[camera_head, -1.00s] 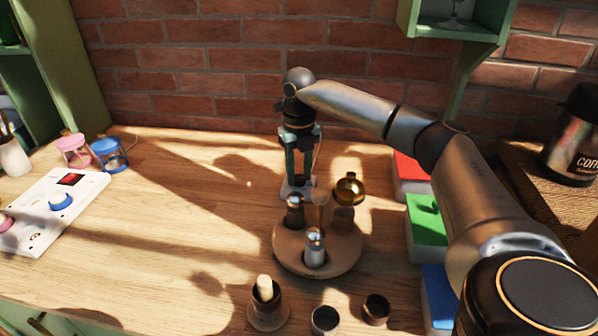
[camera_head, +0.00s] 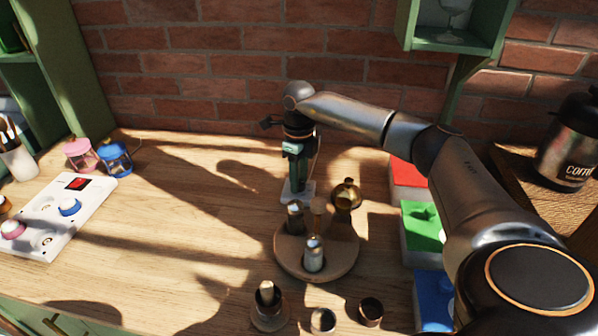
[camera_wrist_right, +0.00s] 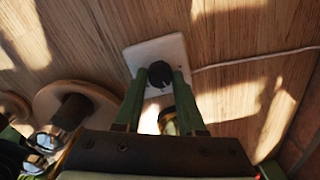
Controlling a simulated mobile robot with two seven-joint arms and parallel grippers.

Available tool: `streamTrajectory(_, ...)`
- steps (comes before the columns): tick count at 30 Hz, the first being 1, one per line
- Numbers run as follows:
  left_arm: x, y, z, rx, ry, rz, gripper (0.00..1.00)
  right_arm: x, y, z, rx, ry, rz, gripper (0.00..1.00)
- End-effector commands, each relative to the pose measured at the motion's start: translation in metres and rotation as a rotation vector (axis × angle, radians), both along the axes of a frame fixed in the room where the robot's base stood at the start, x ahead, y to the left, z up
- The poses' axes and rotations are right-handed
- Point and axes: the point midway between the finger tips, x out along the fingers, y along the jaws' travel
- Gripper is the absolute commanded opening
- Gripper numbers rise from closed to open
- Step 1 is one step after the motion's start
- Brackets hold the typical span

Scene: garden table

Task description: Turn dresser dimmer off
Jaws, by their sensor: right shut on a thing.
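The dimmer is a small white plate that lies flat on the wooden dresser top (camera_head: 190,215), near the brick wall. In the head view the plate (camera_head: 293,197) shows only at its edge below my right gripper. In the right wrist view the white plate (camera_wrist_right: 140,55) carries a round black knob (camera_wrist_right: 160,73). My right gripper (camera_head: 298,182) points straight down at it. Its two green fingers (camera_wrist_right: 157,85) are shut on the black knob, one on each side. A thin white cable runs off the plate. My left gripper is not in view.
A round wooden tray (camera_head: 283,258) with several bottles stands just in front of the dimmer. Red (camera_head: 408,172), green (camera_head: 421,217) and blue (camera_head: 431,295) boxes lie to the right. A white panel with knobs (camera_head: 75,225) lies left. The middle left top is clear.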

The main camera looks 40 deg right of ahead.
Motion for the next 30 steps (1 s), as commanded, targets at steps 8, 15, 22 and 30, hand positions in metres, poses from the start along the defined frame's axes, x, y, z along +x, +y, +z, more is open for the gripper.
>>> streamTrajectory(8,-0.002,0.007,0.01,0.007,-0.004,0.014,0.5,0.001,0.0,0.003,0.0,-0.003,0.261,0.0)
streamTrajectory(15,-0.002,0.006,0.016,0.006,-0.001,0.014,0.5,0.001,0.0,0.002,0.0,-0.005,0.49,0.0)
streamTrajectory(22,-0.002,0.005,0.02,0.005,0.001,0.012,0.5,0.001,0.0,0.002,0.0,-0.006,0.707,0.0)
streamTrajectory(30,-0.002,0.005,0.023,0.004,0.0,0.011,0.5,0.001,0.0,0.001,0.0,-0.006,0.928,0.0)
